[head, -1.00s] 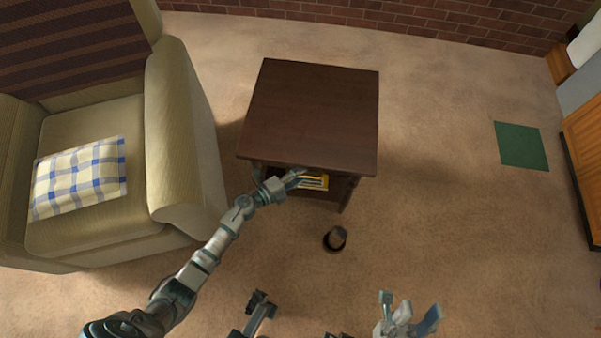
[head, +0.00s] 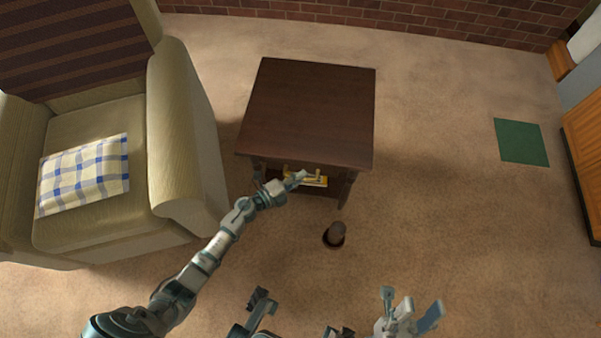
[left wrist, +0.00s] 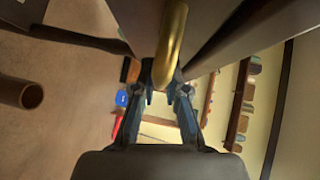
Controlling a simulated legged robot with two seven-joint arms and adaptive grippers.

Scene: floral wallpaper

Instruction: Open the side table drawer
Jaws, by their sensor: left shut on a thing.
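The side table (head: 308,110) is dark brown with a square top and stands beside the armchair in the head view. A curved gold handle (left wrist: 173,40) shows close up in the left wrist view, running between the fingers of my left gripper (left wrist: 163,82). In the head view, my left gripper (head: 300,177) is at the table's front, just below the top's front edge. It is shut on the handle. The drawer front is mostly hidden under the tabletop, so I cannot tell how far it stands out. My right gripper (head: 413,299) is open and empty at the bottom, away from the table.
A beige armchair (head: 182,145) with a checked pillow (head: 84,175) stands close on the left. A brown cup-like object (head: 335,234) is on the carpet in front of the table. A green square (head: 521,142) lies at right. Carpet right of the table is clear.

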